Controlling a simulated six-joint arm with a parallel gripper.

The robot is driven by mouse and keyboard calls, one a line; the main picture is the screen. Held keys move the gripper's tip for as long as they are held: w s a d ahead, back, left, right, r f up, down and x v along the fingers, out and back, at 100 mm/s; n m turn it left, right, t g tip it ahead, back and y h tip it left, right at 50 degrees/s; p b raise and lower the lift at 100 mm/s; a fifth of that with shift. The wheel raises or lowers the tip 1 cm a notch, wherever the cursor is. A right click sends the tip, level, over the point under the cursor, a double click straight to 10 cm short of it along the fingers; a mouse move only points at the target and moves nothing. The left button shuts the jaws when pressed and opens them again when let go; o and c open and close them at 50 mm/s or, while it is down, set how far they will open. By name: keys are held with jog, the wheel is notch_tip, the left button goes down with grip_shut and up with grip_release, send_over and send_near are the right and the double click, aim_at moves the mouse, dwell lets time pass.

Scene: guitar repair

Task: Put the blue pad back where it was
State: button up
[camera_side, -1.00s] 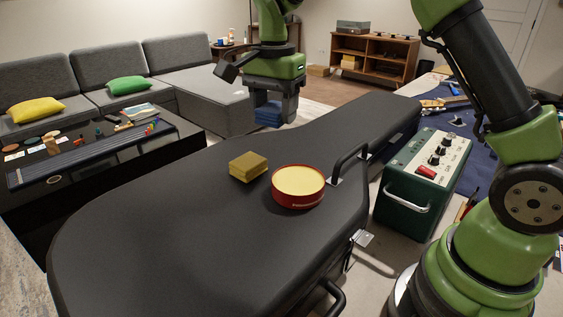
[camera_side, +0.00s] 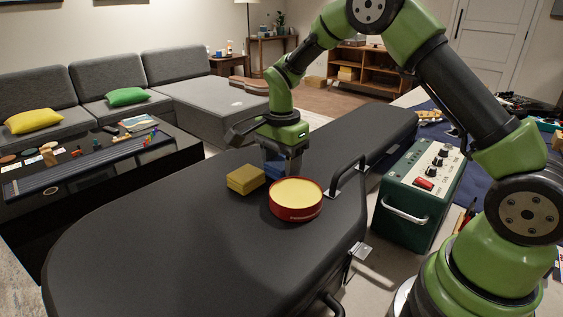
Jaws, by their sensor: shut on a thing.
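The blue pad (camera_side: 273,171) is small and mostly hidden behind the red tin (camera_side: 296,210) and between my fingers. My gripper (camera_side: 283,165) points down and is shut on the blue pad. It is low over the black guitar case (camera_side: 180,235), just behind the tin and to the right of the yellow pad (camera_side: 245,180). I cannot tell whether the blue pad touches the case lid. The tin has a pale yellow top and sits on the lid. The yellow pad lies beside it on the left.
A case handle (camera_side: 345,178) stands up right of the tin. A green amplifier (camera_side: 420,195) stands right of the case. A low black table (camera_side: 100,185) with small items is at left, before a grey sofa (camera_side: 105,95). The lid's front is clear.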

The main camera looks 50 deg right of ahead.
aim_at(281, 162)
jog(key=o, duration=1)
jog(key=shift+f, duration=0.15)
jog(key=s+a+r+n+t, duration=0.1)
jog(key=s+r+n, duration=0.15)
jog(key=r, duration=0.65)
jog(key=s+a+r+n+t, duration=0.1)
jog(key=s+r, duration=0.2)
jog(key=r, duration=0.6)
jog(key=s+a+n+t, duration=0.1)
jog(key=s+n, duration=0.2)
jog(key=s, duration=0.2)
jog(key=s+a+n+t+y, duration=0.1)
jog(key=s+n+t, duration=0.1)
jog(key=s+n, duration=0.2)
jog(key=s+a+n+t+y, duration=0.1)
jog(key=s+a+n+t, duration=0.1)
jog(key=s, duration=0.6)
jog(key=shift+r+n, duration=0.1)
jog(key=shift+n, duration=0.65)
